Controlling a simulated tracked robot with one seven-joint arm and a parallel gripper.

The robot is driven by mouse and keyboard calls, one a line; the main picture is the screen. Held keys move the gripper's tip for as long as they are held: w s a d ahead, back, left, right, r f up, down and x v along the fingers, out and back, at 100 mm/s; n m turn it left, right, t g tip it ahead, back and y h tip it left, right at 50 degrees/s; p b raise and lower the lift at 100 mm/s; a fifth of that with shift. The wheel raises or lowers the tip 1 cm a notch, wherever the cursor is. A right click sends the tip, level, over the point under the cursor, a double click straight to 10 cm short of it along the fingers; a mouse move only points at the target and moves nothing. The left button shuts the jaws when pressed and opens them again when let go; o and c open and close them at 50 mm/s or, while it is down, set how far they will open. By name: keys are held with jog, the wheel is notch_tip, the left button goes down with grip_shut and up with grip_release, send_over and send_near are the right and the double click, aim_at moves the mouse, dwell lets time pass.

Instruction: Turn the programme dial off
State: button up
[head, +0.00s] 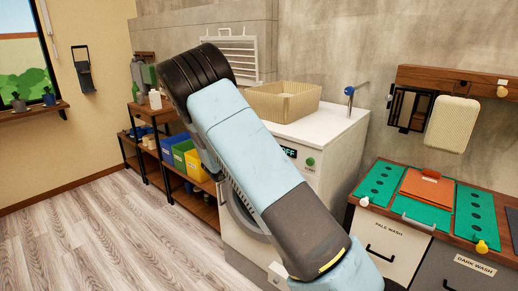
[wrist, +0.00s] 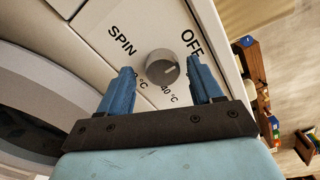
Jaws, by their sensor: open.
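The programme dial (wrist: 161,66) is a round grey knob on the white front panel of the washing machine (head: 325,135). The wrist view shows labels SPIN, OFF, 40 °C and a partly covered temperature label around it. I cannot surely tell which label its mark points at. My gripper (wrist: 160,70) is open, with one blue finger on either side of the dial in the picture; contact is not visible. In the head view my arm hides the dial and the gripper's fingers. A small display (head: 289,153) there seems to read OFF, its left part covered by my arm.
A green button (head: 310,162) is on the machine's front. A beige basket (head: 283,101) and a blue-handled tap (head: 350,91) are above. A shelf with coloured bins (head: 184,153) stands left, a counter with green panels (head: 425,210) right. The wooden floor (head: 85,225) at left is clear.

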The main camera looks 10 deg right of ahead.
jog(key=v, duration=1.3)
jog(key=shift+s+a, duration=0.3)
